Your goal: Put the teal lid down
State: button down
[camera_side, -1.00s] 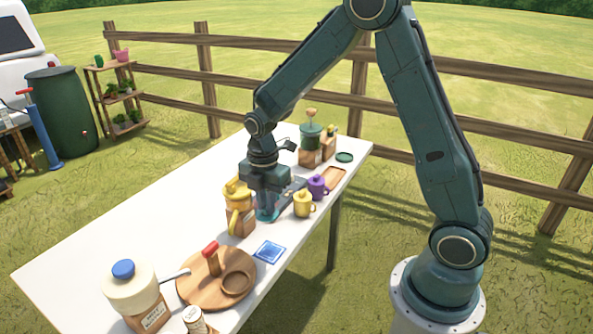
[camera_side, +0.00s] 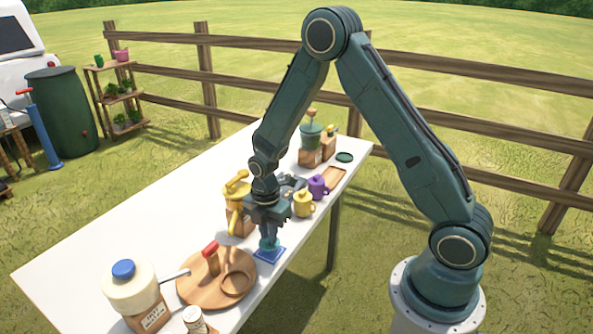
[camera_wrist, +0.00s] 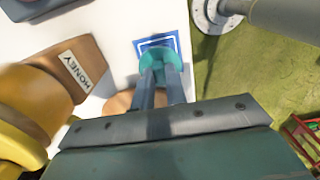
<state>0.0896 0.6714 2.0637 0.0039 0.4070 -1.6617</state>
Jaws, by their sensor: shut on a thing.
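The teal lid (camera_wrist: 158,58) is between my gripper's fingertips, over a blue square mat with a white border (camera_wrist: 140,44). In the side view my gripper (camera_side: 268,236) points down at the blue mat (camera_side: 270,255), with the teal lid (camera_side: 269,244) at its tips. The fingers are shut on the lid. I cannot tell whether the lid touches the mat. In the wrist view the fingers partly hide the lid.
A yellow-topped honey jar (camera_side: 238,215) stands close left of my gripper. Yellow (camera_side: 303,204) and purple (camera_side: 317,186) lidded cups stand behind, to the right. A round wooden board (camera_side: 200,292) with a red-handled thing lies in front. The table's (camera_side: 100,235) left part is clear.

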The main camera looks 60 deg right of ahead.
jog(key=shift+f, duration=1.2)
jog(key=shift+f, duration=0.1)
jog(key=c, duration=1.4)
grip_release()
jog(key=shift+c, duration=0.2)
notch_tip(320, 180, up, 11)
jog(key=shift+f, duration=0.1)
jog(key=shift+r, duration=0.75)
